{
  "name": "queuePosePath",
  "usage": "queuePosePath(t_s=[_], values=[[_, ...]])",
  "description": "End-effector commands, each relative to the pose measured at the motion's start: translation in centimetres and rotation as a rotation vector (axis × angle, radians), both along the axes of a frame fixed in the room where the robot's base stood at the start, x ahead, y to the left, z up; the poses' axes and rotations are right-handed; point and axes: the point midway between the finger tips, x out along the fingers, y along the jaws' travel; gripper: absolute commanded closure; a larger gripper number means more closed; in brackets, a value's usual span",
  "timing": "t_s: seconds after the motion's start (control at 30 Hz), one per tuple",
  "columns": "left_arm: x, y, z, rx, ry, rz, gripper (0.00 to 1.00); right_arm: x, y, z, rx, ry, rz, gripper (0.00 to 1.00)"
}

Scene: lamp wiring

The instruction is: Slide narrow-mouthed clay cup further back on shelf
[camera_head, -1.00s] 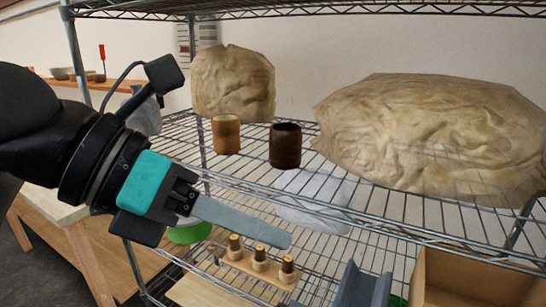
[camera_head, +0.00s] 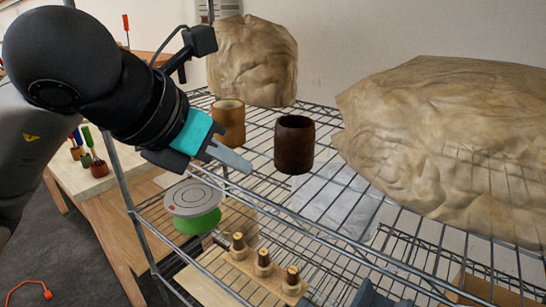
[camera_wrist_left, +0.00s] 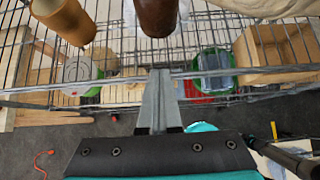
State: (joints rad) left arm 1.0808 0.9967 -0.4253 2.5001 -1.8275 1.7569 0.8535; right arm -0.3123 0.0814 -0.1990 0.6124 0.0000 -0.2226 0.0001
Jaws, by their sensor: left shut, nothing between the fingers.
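Two clay cups stand upright on the wire shelf (camera_head: 340,205). One is a tan cup (camera_head: 228,123), the other a dark brown cup (camera_head: 294,145) to its right. I cannot tell surely which has the narrower mouth. My left gripper (camera_head: 246,166) is shut and empty, its fingertips near the shelf's front rail, apart from both cups. In the left wrist view the fingers (camera_wrist_left: 160,75) point toward the dark cup (camera_wrist_left: 157,16), with the tan cup (camera_wrist_left: 66,20) to the left. My right gripper is not in view.
A wrapped bundle (camera_head: 252,60) stands behind the tan cup, and a larger one (camera_head: 455,145) fills the shelf's right side. Below are a turntable (camera_head: 193,197) and a wooden rack with pegs (camera_head: 262,272).

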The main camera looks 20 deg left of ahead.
Motion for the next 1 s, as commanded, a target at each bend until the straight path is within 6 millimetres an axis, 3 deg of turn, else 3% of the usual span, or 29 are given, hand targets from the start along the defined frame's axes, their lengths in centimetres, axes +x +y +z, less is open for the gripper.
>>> queuePosePath(t_s=[0.2, 0.7, 1.0], values=[[2.2, -0.9, -2.4, 0.001, 0.008, -0.003, 1.00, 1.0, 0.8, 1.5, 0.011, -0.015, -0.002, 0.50], [3.7, -1.4, -3.8, 0.003, 0.004, -0.003, 1.00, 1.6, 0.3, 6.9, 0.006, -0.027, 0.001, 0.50], [7.0, -2.6, -3.9, 0.000, 0.000, -0.003, 1.00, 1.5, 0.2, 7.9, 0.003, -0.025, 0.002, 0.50]])
